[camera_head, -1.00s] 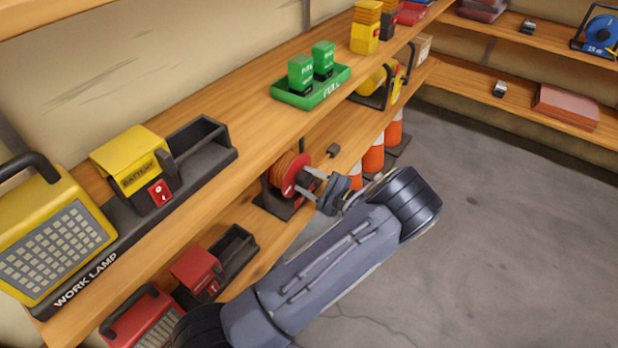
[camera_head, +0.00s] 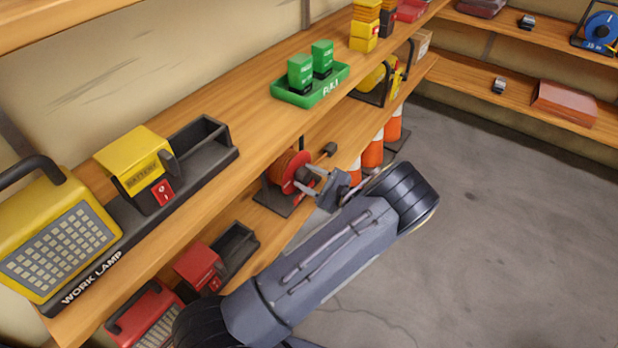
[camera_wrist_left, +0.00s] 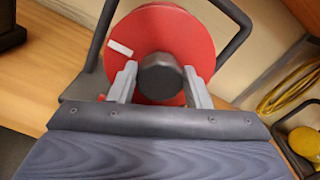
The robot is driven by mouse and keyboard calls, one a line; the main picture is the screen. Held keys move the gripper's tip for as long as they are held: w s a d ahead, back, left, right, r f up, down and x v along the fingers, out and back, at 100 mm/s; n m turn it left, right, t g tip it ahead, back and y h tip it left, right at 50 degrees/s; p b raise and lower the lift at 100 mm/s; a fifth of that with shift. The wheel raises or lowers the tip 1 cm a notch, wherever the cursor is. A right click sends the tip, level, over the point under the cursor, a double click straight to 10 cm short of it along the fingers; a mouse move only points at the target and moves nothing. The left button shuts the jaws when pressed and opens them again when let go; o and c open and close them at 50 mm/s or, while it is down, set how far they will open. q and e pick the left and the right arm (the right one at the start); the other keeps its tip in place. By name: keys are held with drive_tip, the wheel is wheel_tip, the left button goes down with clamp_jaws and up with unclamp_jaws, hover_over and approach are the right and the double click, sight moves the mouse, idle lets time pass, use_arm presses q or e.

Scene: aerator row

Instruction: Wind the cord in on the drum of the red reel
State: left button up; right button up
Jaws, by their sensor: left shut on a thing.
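The red reel (camera_head: 291,178) stands on the lower shelf in a dark frame, with orange cord (camera_head: 285,163) on its drum. In the left wrist view the reel's red disc (camera_wrist_left: 175,30) fills the upper middle and carries a white mark. My left gripper (camera_head: 309,184) is at the reel's front face. In the wrist view its fingers (camera_wrist_left: 158,88) lie on either side of a round dark knob (camera_wrist_left: 160,77) in front of the disc, shut on it. The fingers hide part of the reel. My right gripper is not in view.
A small dark block (camera_head: 330,149) is on the lower shelf beside the reel. Orange cones (camera_head: 373,152) stand to the right. The upper shelf's edge overhangs the reel; a green tray (camera_head: 312,95) is on that shelf. The floor at right is clear.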

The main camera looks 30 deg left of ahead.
use_arm(q)
drive_tip(key=o, duration=1)
drive_tip(key=shift+d, duration=0.1)
drive_tip(key=d, duration=0.7)
drive_tip(key=shift+s+d, duration=0.3)
drive_tip(key=shift+d, duration=0.05)
